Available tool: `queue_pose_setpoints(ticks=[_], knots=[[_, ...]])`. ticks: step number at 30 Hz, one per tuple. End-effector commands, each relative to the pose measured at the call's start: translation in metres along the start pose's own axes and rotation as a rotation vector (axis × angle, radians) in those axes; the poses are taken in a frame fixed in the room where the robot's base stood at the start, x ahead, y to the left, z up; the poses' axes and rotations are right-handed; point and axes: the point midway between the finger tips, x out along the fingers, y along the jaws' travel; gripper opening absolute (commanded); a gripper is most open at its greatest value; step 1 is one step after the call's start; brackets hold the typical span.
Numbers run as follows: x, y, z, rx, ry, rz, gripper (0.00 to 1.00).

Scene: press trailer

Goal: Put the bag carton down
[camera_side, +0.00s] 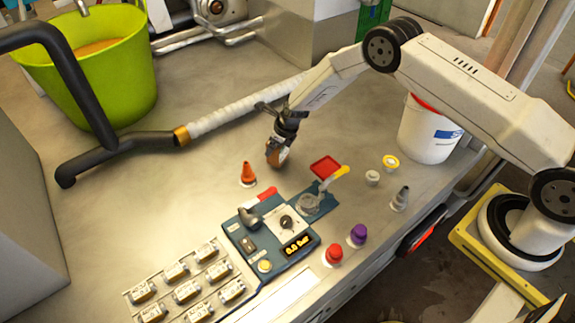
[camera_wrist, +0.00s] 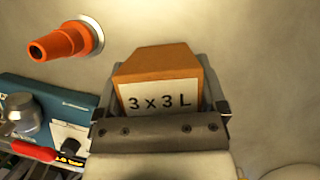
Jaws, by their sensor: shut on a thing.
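My gripper (camera_side: 279,150) is shut on the bag carton (camera_side: 279,157), a small brown-orange box. In the wrist view the carton (camera_wrist: 157,70) sits between the two fingers, with a white label reading "3 x 3 L" facing the camera. In the side view the carton is at the lower end of the gripper, above or on the grey bench top (camera_side: 200,110); I cannot tell if it touches the surface. It is to the right of and a little behind an orange nozzle cone (camera_side: 248,174), which also shows in the wrist view (camera_wrist: 60,42) at upper left.
Red (camera_side: 333,254) and purple (camera_side: 357,235) knobs, small fittings and a white bucket (camera_side: 428,130) are rightward. A hose (camera_side: 245,108) runs behind. Bare bench lies around the carton.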

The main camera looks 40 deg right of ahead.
Motion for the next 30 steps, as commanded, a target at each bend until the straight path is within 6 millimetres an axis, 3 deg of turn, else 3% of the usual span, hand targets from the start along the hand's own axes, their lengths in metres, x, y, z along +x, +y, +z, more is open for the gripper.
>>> queue_pose_setpoints(ticks=[6, 20, 21, 30], knots=[[0.014, 0.0, -0.006, 0.0, -0.001, 0.0, 0.23], [0.018, 0.0, -0.007, -0.001, -0.003, -0.001, 0.23], [0.017, 0.0, -0.007, -0.001, -0.002, -0.001, 1.0], [0.017, 0.0, -0.007, 0.0, -0.002, 0.0, 1.0]])
